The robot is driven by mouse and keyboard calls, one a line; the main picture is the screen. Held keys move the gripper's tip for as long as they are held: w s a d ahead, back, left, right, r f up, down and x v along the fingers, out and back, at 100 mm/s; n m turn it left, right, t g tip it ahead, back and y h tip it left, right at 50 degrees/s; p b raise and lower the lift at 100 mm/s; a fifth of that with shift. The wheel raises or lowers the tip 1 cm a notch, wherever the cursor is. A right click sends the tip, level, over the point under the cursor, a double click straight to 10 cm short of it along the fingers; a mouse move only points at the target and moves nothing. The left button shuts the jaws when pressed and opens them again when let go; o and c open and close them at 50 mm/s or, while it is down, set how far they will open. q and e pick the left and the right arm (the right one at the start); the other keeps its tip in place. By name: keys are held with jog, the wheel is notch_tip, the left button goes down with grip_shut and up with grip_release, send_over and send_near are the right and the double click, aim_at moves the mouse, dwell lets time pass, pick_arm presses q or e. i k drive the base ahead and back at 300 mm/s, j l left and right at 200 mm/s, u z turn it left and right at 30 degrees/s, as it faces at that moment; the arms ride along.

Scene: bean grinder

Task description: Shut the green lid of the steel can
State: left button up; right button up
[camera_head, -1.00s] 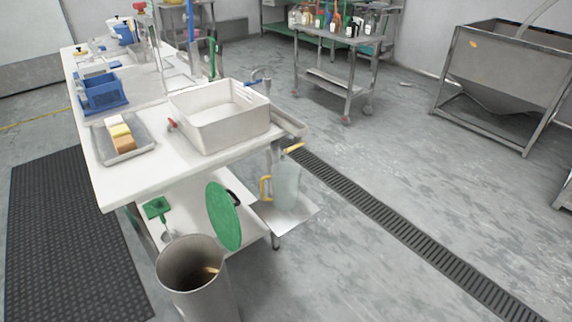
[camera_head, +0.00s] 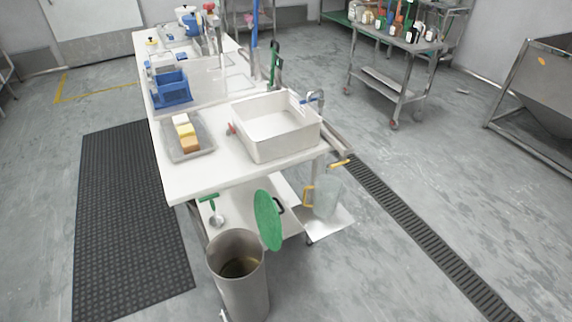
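The steel can (camera_head: 241,283) stands on the floor at the lower middle, in front of the near end of the white table. Its mouth is uncovered and its dark inside shows. The green lid (camera_head: 268,220) stands up on edge at the can's back right rim, with a black handle (camera_head: 279,206) on its far side. How the lid joins the can is hard to make out. Neither of my grippers is in view.
The white table (camera_head: 190,185) holds a white basin (camera_head: 275,140), a tray (camera_head: 188,150) with sponges and a blue caddy (camera_head: 172,90). A clear jug (camera_head: 326,198) stands on a low shelf right of the lid. A black mat (camera_head: 130,220) lies left.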

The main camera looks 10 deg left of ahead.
aim_at(268, 220)
jog(key=u, duration=0.4)
jog(key=l+u, duration=0.15)
jog(key=u, duration=0.25)
jog(key=l+u, duration=0.1)
jog(key=u, duration=0.3)
jog(key=l+u, duration=0.2)
jog(key=l, duration=0.3)
jog(key=l+u, duration=0.25)
jog(key=l, duration=0.2)
jog(key=k+l+u, duration=0.2)
jog(key=l, duration=0.3)
jog(key=l+u, duration=0.2)
jog(key=l, duration=0.25)
jog(key=k+l+u, duration=0.2)
jog(key=l, duration=0.25)
jog(key=k+l+u, duration=0.2)
jog(key=l, duration=0.3)
jog(key=k+j+u, duration=0.1)
jog(key=u, duration=0.15)
jog(key=j+u, duration=0.2)
jog(key=j, duration=0.15)
